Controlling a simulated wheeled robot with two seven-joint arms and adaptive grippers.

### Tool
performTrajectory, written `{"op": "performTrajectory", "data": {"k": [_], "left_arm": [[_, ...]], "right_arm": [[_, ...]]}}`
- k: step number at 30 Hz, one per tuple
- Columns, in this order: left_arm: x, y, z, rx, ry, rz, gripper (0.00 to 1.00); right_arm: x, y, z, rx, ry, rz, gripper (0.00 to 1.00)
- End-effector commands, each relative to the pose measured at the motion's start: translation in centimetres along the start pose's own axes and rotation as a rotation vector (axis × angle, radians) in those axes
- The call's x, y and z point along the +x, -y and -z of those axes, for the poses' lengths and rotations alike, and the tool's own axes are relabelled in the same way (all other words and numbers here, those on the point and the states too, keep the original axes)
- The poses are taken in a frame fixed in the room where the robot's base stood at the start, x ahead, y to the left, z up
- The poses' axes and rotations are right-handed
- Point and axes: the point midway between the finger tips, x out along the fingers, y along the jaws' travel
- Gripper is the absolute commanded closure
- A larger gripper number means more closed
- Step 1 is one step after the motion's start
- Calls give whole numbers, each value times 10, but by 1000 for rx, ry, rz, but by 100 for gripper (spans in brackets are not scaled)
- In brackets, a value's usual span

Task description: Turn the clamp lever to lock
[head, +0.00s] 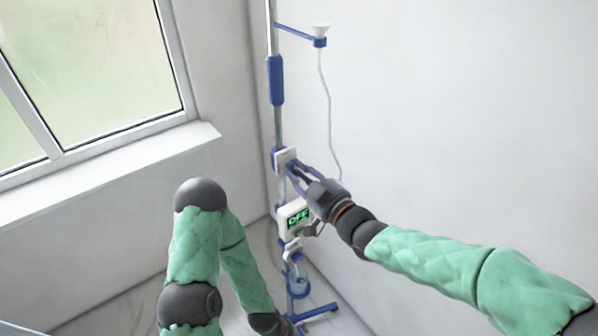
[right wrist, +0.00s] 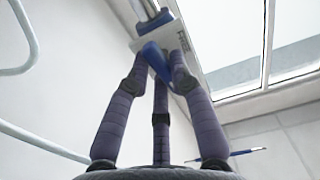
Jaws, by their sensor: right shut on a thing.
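A white clamp block (head: 284,155) with blue parts sits on the upright metal pole of a stand (head: 278,125). In the right wrist view the clamp's white plate (right wrist: 190,68) carries small lettering, and a blue lever (right wrist: 157,62) slants across its front. My right gripper (head: 297,170) is at the clamp, its dark fingers closed around the lever; it also shows in the right wrist view (right wrist: 160,72). In the head view the fingers mostly hide the lever. My left arm folds down to the bottom edge; its gripper does not show.
Below the clamp a white device with a green display (head: 297,217) hangs on the pole. A blue arm holds a white funnel (head: 320,30) with a thin tube (head: 328,90) running down beside my right gripper. The blue stand base (head: 318,311) is on the floor near the walls.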

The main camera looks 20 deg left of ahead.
Motion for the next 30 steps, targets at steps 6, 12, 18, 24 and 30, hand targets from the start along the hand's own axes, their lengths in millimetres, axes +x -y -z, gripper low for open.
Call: {"op": "performTrajectory", "data": {"k": [6, 12, 18, 24, 30], "left_arm": [[-2, -1, 0, 0, 0, 0, 0], [-2, -1, 0, 0, 0, 0, 0], [-2, -1, 0, 0, 0, 0, 0], [-2, -1, 0, 0, 0, 0, 0], [-2, -1, 0, 0, 0, 0, 0]], "right_arm": [[0, 0, -1, 80, 2, 0, 100], [0, 0, -2, 108, 2, 0, 100], [0, 0, -2, 113, 2, 0, 100], [0, 0, -2, 112, 2, 0, 75], [0, 0, -2, 111, 2, 0, 54]]}}
